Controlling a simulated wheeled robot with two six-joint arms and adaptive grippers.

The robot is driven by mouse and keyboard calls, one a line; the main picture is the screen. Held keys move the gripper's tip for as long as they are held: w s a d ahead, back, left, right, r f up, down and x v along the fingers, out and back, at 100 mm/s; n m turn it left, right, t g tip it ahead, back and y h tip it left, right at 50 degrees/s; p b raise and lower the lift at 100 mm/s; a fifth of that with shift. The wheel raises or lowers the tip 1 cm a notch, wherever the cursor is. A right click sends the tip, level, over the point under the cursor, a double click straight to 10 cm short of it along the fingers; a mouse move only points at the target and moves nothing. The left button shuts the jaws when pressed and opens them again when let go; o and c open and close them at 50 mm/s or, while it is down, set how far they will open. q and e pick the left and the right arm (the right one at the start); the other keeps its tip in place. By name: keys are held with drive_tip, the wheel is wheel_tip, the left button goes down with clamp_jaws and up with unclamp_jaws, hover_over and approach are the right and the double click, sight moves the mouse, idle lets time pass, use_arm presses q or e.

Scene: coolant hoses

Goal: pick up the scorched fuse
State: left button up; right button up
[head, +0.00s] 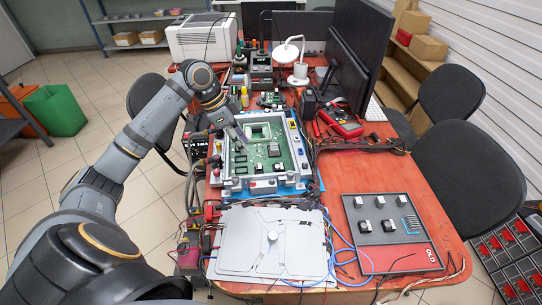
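An open grey housing (226,184) with a green circuit board (287,156) sits on the red table. Small black and white parts stand on the board, among them one block (260,168) near its front edge. I cannot tell which part is the scorched fuse; no scorch mark is clear at this size. My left gripper (241,134) points down over the back left part of the board. Its fingers are small and blurred against the board, so I cannot tell whether they are open or hold anything. My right gripper is out of view.
A grey metal cover (240,250) lies in front of the housing. A dark panel (378,262) with several small parts lies at the right. Blue cables (345,262) run between them. A red multimeter (341,123), a monitor (358,48) and tools crowd the back.

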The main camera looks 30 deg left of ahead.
sight(258, 166)
use_arm(q)
drive_tip(key=f, duration=0.1)
drive_tip(key=d+f, duration=0.1)
drive_tip(key=f, duration=0.1)
drive_tip(key=shift+s+d+f, duration=0.1)
drive_tip(key=shift+d+f, duration=0.15)
drive_tip(key=shift+x, duration=1.2)
drive_tip(key=x, duration=0.3)
drive_tip(key=shift+d+r+b, duration=0.1)
drive_tip(key=shift+d+b, duration=0.15)
drive_tip(key=shift+b, duration=0.15)
drive_tip(key=shift+w+d+f, duration=0.1)
drive_tip(key=shift+w+f, duration=0.15)
drive_tip(key=shift+f, duration=0.1)
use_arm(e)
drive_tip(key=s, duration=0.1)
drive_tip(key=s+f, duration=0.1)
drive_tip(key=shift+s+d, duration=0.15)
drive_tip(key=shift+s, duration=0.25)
use_arm(q)
drive_tip(key=c, duration=0.6)
